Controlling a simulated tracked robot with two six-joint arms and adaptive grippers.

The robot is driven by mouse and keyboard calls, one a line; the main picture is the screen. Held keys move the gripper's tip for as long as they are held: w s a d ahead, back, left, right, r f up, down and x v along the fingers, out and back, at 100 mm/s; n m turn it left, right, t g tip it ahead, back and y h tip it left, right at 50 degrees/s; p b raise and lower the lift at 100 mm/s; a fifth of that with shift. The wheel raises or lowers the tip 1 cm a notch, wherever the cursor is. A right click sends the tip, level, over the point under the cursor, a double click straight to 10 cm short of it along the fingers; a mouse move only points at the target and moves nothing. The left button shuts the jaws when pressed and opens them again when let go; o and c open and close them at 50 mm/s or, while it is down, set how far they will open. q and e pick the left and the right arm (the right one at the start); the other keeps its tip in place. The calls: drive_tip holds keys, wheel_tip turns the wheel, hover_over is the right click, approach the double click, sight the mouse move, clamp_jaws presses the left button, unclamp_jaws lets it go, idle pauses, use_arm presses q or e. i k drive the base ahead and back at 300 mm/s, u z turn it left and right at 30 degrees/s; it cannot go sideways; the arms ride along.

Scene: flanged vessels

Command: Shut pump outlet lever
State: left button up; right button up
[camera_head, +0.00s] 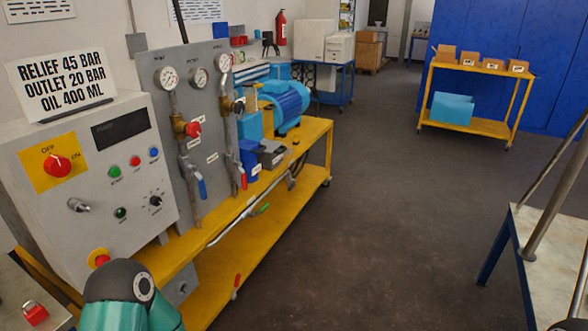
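Several lever valves show on the test bench. A blue lever (202,188) hangs down at the lower end of the left pipe on the grey panel (178,118). A red lever (243,180) hangs down on the right pipe. A green lever (261,209) lies slanted on the low pipe along the yellow bench edge, and a red lever (237,281) is below it. The small tags are unreadable, so I cannot tell which is the pump outlet lever. Neither gripper shows; a teal and black link of my arm is at the bottom left.
The control box (95,180) with a red rotary switch (57,165) and a sign (62,78) stands left. A blue motor (287,102) sits on the yellow bench (312,136). A red padlock (35,312) lies bottom left. A table (550,265) is right; the middle floor is clear.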

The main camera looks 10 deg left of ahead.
sight(244, 179)
drive_tip(key=z, duration=0.35)
drive_tip(key=i, duration=1.4)
drive_tip(key=u, duration=0.55)
drive_tip(key=i, duration=0.65)
drive_tip(key=u, duration=0.4)
drive_tip(key=k, duration=0.9)
drive_tip(key=u, duration=0.2)
drive_tip(key=i, duration=0.9)
drive_tip(key=z, duration=0.1)
